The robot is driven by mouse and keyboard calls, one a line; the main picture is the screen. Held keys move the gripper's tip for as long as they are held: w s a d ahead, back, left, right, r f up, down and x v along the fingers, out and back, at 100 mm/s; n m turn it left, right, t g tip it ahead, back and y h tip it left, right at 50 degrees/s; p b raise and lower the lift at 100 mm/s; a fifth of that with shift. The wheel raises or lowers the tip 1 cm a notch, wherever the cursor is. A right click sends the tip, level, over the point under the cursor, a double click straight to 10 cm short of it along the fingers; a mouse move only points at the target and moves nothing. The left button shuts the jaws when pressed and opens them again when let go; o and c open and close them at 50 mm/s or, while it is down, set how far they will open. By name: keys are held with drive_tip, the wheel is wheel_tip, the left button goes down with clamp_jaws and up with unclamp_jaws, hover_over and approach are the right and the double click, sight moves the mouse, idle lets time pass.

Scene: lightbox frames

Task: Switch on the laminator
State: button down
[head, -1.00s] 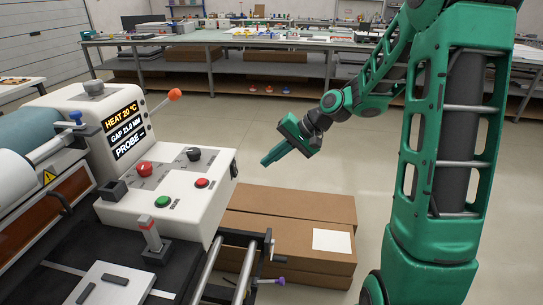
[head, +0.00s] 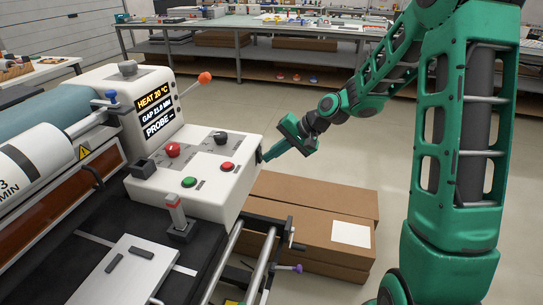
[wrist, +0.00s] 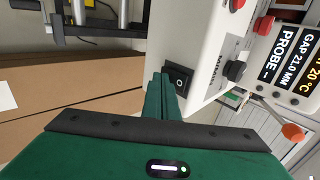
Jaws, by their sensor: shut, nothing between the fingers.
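The laminator has a white control box (head: 215,182) at the left, with a lit screen (head: 155,115) reading HEAT 20 °C, a gap line and PROBE. A green button (head: 189,182), a red button (head: 227,166) and red and black knobs are on its top. A black rocker switch (wrist: 179,82) marked with a circle is on the box's side face in the wrist view. My gripper (head: 267,157) is shut and empty, its fingertips (wrist: 160,80) right beside the switch. I cannot tell whether they touch it. In the head view the fingertips largely hide that spot.
Brown cardboard boxes (head: 310,215) lie on the floor right of the laminator, below my gripper. A metal rail frame (head: 268,255) juts out at the laminator's front. A long workbench (head: 280,51) stands behind, with open floor between.

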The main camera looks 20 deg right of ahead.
drive_tip(key=shift+a+f, duration=0.1)
idle(0.3)
drive_tip(key=shift+r, duration=0.85)
drive_tip(key=s+d+f+v, duration=0.1)
drive_tip(key=f+v, duration=0.1)
drive_tip(key=v, duration=1.1)
drive_tip(key=shift+d, duration=0.35)
